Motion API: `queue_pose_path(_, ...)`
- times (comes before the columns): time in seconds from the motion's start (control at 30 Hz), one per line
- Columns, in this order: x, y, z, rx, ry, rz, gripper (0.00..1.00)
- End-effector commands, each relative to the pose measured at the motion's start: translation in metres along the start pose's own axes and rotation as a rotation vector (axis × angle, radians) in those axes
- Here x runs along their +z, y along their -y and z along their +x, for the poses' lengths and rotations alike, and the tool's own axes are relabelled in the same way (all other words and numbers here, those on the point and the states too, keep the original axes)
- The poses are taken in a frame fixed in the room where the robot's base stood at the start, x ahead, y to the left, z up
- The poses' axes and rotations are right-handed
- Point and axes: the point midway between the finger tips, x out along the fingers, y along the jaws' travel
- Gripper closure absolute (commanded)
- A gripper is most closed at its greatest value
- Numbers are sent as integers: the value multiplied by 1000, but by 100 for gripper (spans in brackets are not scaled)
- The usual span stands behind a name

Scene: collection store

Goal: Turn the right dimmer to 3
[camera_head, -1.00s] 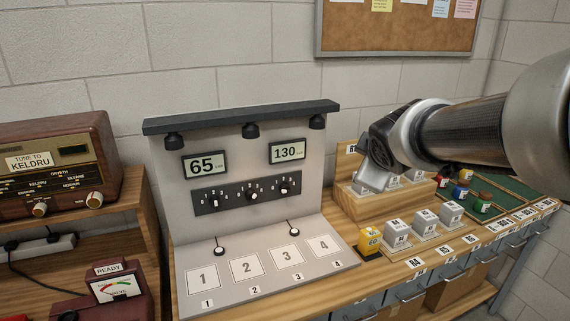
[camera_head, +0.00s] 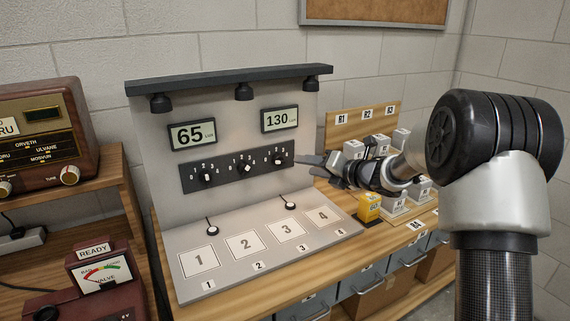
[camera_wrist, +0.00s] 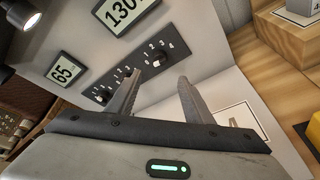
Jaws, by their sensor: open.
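The dark dimmer strip (camera_head: 238,167) on the grey panel carries three knobs with small number scales. The right dimmer (camera_head: 279,161) is a black knob with a white mark, below the 130 display; its setting is too small to read surely. In the wrist view the right dimmer (camera_wrist: 157,63) shows just beyond and between my fingertips. My gripper (camera_head: 306,166) is open and empty, just right of the strip's right end, with its fingers toward the panel. It also shows in the wrist view (camera_wrist: 159,77), apart from the knob. The left finger hides part of the strip there.
The displays read 65 (camera_head: 192,134) and 130 (camera_head: 279,119). Lamps hang from the panel's top ledge (camera_head: 230,77). Below is a grey base with numbered squares and two small round sensors on wires. A yellow block (camera_head: 369,207) and grey blocks stand right, beneath my arm.

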Motion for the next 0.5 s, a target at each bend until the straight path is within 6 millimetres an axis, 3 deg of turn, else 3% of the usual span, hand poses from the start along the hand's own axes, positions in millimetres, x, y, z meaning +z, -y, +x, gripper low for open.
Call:
queue_pose_path(0.3, -2, 0, 73, 1, -2, 2, 53)
queue_pose_path(0.5, 0, 0, 107, 0, 0, 2, 53)
